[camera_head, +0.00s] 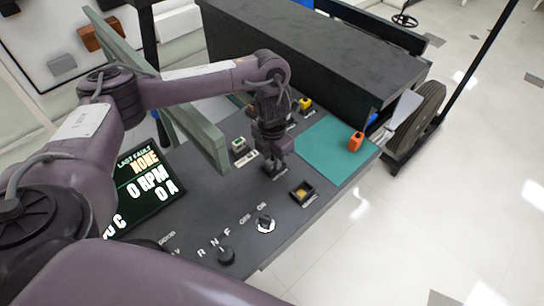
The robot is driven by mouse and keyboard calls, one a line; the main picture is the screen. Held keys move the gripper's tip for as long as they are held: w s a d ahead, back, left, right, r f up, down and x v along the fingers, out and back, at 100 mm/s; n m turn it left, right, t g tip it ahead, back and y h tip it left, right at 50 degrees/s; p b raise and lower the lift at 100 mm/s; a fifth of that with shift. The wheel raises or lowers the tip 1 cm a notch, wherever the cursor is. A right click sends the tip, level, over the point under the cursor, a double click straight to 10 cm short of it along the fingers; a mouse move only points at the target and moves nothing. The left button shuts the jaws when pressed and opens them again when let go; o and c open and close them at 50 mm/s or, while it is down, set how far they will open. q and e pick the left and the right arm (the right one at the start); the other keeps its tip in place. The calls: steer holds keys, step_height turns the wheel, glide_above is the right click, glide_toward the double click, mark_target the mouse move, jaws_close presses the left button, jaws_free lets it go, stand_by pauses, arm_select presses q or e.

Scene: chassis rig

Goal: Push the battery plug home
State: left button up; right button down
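My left gripper (274,168) points down close above the dark panel (193,215), between a green-topped part and a square socket. Its fingers are small and dark, and I cannot tell whether they are apart or closed, or hold anything. A square dark socket (301,192) with yellow inside sits just right of and below the gripper. A small orange block-like piece (356,141) stands on the teal mat (325,150). A yellow piece (305,103) shows behind the wrist. I cannot tell which of these is the battery plug. My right gripper is not in view.
A rotary switch (265,224) marked OFF and ON and an R N F knob (226,255) stick up from the panel's front. A display (145,187) reads NONE and 0 RPM. A large black box (320,60) stands behind, and a green-grey bar (203,140) rises left of the gripper.

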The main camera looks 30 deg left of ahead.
arm_select(q)
steer(key=shift+s+d+f, duration=0.4)
steer(key=shift+s+f, duration=0.05)
steer(key=shift+f, duration=0.2)
steer(key=shift+r, duration=0.25)
steer(key=r+p, duration=0.1)
steer(key=r, duration=0.1)
steer(key=w+r+p, duration=0.1)
steer(key=shift+w+r, duration=0.1)
steer(key=shift+r, duration=0.3)
step_height(320, 180, up, 9)
steer(key=p, duration=0.2)
steer(key=shift+s, duration=0.2)
steer(key=shift+a+r, duration=0.1)
steer(key=shift+a, duration=0.05)
